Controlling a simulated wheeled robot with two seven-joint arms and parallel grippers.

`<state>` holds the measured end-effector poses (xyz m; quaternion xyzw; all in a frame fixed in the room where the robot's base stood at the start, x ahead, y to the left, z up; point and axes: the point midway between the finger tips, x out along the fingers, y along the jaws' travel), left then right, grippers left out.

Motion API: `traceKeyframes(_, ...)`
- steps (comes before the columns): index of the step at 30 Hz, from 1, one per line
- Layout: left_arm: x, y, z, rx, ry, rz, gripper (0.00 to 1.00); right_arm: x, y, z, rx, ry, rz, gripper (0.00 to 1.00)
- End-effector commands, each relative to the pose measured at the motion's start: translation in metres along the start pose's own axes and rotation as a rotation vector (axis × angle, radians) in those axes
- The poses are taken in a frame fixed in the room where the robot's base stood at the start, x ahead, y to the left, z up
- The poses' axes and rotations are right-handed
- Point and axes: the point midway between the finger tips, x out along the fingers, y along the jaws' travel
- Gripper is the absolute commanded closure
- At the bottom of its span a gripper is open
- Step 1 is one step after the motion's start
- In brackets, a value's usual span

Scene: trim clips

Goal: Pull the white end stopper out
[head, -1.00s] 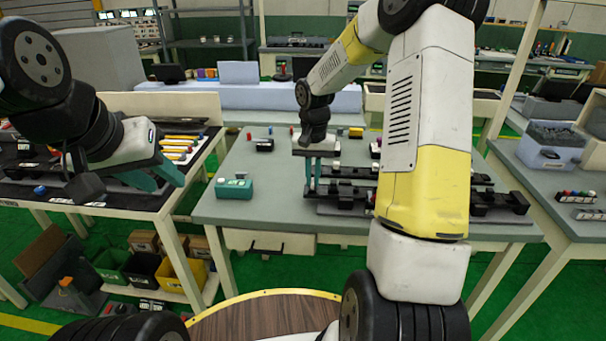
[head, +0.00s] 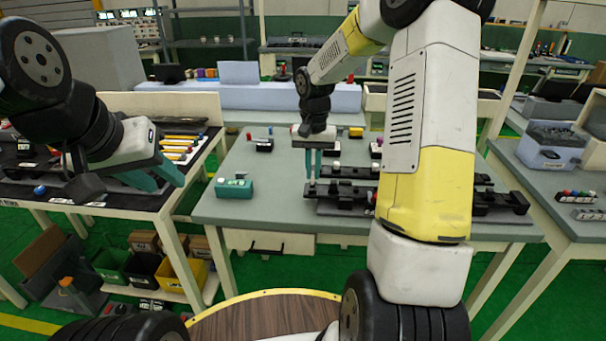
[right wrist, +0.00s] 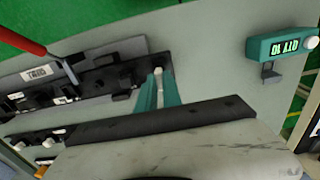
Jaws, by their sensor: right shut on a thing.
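The white end stopper (head: 312,184) is a small pale peg between the teal fingertips of my right gripper (head: 313,177), at the left end of the front black rail (head: 342,193). The right wrist view shows the stopper (right wrist: 158,73) pinched in the right gripper (right wrist: 157,78). I cannot tell whether its lower end still touches the rail. My left gripper (head: 167,186) is open and empty over the left table.
A teal box with a display (head: 234,188) sits left of the rails on the grey table (head: 270,214). Small coloured blocks and a black holder (head: 264,145) lie farther back. My right forearm hides part of the rails. The table's front left is clear.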

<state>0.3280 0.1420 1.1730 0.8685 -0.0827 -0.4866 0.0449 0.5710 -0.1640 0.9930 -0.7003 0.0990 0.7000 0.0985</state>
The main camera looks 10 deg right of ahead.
Motion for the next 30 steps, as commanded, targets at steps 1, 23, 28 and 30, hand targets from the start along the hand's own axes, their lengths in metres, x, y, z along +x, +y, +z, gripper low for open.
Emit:
traceKeyframes(1, 0.000, 0.000, 0.000, 0.000, 0.000, 0.000, 0.64, -0.004, 0.000, 0.000, 0.000, 0.002, 0.000, 1.00)
traceKeyframes(23, 0.000, 0.000, 0.000, 0.000, 0.000, 0.000, 0.64, -0.041, 0.000, 0.000, 0.000, 0.000, -0.001, 1.00)
traceKeyframes(28, 0.000, 0.000, 0.000, 0.000, 0.000, 0.000, 0.64, -0.041, 0.000, 0.000, 0.000, -0.001, -0.001, 1.00)
traceKeyframes(30, 0.000, 0.000, 0.000, 0.000, 0.000, 0.000, 0.64, -0.041, 0.000, 0.000, 0.000, 0.000, -0.001, 1.00)
